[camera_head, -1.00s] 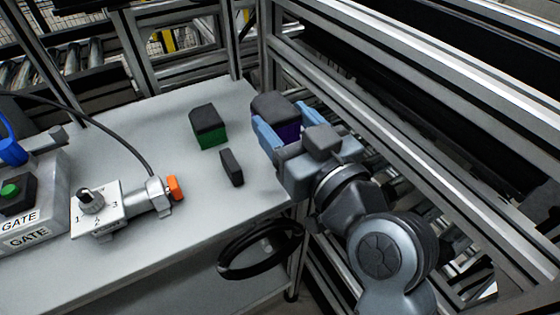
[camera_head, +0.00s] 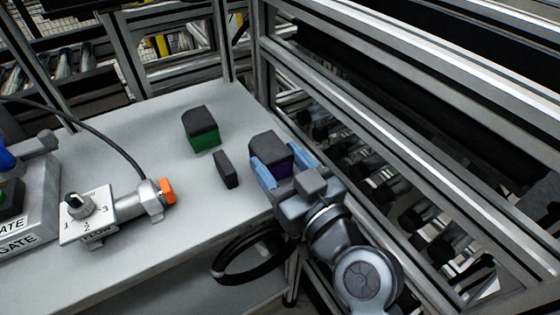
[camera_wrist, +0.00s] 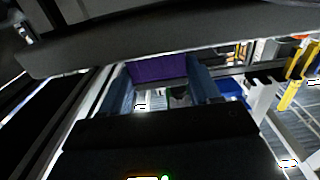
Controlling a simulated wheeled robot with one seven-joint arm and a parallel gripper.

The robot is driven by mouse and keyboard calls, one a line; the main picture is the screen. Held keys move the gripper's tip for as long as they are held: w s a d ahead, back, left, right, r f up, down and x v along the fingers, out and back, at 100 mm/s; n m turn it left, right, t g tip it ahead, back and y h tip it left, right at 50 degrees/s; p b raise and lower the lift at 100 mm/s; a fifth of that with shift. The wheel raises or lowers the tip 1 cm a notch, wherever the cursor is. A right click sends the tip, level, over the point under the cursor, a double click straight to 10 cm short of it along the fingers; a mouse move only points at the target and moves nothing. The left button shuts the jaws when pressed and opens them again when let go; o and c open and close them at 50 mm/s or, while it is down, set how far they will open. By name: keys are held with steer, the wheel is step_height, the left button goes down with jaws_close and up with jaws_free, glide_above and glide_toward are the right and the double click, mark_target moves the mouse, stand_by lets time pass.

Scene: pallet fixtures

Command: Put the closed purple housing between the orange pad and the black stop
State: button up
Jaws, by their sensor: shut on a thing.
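The purple housing (camera_head: 268,147) has its dark lid on and is held between the blue fingers of my gripper (camera_head: 284,167), near the table's right edge. I cannot tell whether it touches the table. Its purple face (camera_wrist: 158,68) shows between the fingers in the wrist view. The black stop (camera_head: 225,169) stands upright just left of the housing, with a gap between them. The orange pad (camera_head: 167,190) is on the end of a grey clamp fixture, farther left. Bare table lies between pad and stop.
A green housing (camera_head: 202,130) with a dark lid stands behind the stop. A switch box (camera_head: 85,218) and a cable are at the left. A metal frame (camera_head: 400,150) with rollers runs along the right, close to my arm. A black ring (camera_head: 245,255) hangs at the front edge.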

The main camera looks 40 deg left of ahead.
steer(key=shift+f, duration=0.2)
steer(key=o, duration=1.1)
steer(key=shift+o, duration=0.2)
steer(key=shift+r, duration=0.1)
steer(key=shift+r+p, duration=0.1)
steer(key=shift+p, duration=0.3)
steer(key=b+v, duration=0.2)
steer(key=v, duration=0.6)
